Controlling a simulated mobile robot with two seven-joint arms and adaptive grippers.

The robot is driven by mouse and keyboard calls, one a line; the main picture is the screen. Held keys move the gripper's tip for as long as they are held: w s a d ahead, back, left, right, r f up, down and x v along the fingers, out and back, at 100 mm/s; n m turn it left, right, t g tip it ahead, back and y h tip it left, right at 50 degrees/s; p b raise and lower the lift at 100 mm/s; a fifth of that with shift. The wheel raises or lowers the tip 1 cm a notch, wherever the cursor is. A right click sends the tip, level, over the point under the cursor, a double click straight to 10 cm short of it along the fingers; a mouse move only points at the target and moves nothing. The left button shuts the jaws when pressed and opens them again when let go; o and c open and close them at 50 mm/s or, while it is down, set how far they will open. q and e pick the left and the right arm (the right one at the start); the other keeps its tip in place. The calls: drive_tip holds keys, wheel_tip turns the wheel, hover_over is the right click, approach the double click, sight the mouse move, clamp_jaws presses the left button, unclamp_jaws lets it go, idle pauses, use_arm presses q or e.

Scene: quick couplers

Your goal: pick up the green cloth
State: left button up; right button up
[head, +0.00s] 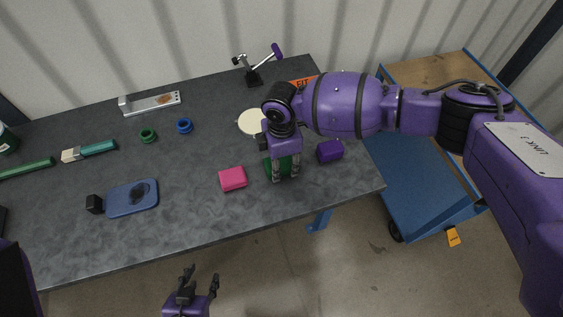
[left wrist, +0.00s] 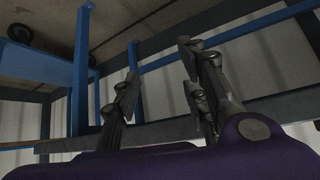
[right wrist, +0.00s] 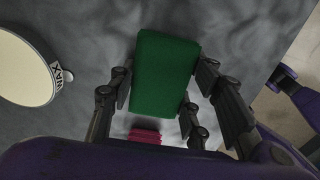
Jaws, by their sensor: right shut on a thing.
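The green cloth (right wrist: 163,75) is a folded block between the fingers of my right gripper (right wrist: 163,95), which is shut on it from both sides. In the head view the cloth (head: 283,164) shows only in part behind the fingers of my right gripper (head: 285,177), near the table's front right. I cannot tell whether it touches the tabletop. My left gripper (head: 200,281) is open and empty in front of the table, apart from it. In the left wrist view its fingers (left wrist: 160,85) stand apart with nothing between them.
A pink cloth (head: 233,179) lies just left of the green one and a purple block (head: 330,151) just right. A round cream disc (head: 252,122) lies behind. A blue tray-like pad (head: 132,198), green ring (head: 148,136) and blue ring (head: 184,126) are further left. A blue cart (head: 415,170) stands right.

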drive_tip(key=shift+r, duration=0.55)
drive_tip(key=s+a+r+p, duration=0.1)
drive_tip(key=s+a+r, duration=0.5)
drive_tip(key=s+r, duration=0.6)
drive_tip(key=shift+s, duration=0.35)
